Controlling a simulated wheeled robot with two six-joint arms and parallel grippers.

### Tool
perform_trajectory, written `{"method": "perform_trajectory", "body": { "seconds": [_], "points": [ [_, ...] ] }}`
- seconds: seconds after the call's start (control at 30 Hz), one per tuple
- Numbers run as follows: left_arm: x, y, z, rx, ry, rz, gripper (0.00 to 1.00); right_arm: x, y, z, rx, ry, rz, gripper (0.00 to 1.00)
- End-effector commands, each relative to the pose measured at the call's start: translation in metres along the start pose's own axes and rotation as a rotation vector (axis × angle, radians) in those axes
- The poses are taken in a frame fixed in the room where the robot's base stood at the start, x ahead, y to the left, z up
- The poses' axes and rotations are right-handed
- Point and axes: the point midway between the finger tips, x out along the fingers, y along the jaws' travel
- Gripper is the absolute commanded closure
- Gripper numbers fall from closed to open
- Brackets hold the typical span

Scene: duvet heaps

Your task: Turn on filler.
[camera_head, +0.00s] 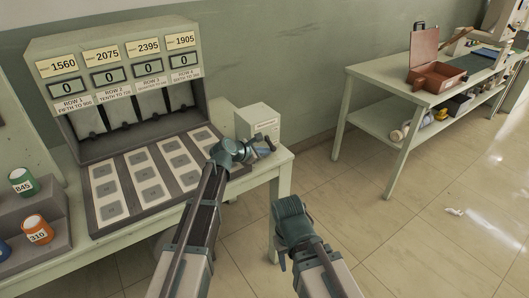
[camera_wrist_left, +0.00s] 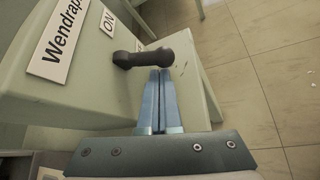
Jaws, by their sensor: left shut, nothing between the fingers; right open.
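A pale grey box (camera_head: 259,121) stands at the right end of the green table. In the left wrist view its face carries a "Wendrap..." label (camera_wrist_left: 66,38), cut off at the edge, and an "ON" label (camera_wrist_left: 108,22). A dark lever (camera_wrist_left: 152,52) sticks out beside the "ON" label. My left gripper (camera_wrist_left: 159,72) is shut and empty, its fingertips just at the lever; I cannot tell whether they touch it. In the head view my left gripper (camera_head: 262,148) is in front of the box. My right gripper (camera_head: 281,263) is open, low beside the table, its fingers mostly hidden.
A green unit (camera_head: 118,40) with row labels, number displays and a panel of pale squares fills the table's left part. Paint-like cans (camera_head: 37,230) stand at far left. A second table (camera_head: 375,79) with an open brown case (camera_head: 437,77) is at right. Tiled floor lies between.

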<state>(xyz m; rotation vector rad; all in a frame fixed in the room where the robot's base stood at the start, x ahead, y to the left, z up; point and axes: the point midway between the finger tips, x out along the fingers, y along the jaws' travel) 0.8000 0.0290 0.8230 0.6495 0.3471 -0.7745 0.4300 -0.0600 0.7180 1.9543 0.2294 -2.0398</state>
Motion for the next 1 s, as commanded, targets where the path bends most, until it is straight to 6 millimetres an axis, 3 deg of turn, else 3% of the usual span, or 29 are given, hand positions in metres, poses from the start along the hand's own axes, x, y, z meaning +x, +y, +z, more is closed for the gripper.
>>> {"method": "perform_trajectory", "body": {
  "seconds": [1.0],
  "points": [
    [-0.005,0.000,0.008,-0.180,-0.001,-0.122,1.00,-0.016,0.002,0.001,0.000,0.000,0.000,0.50]
  ]
}}
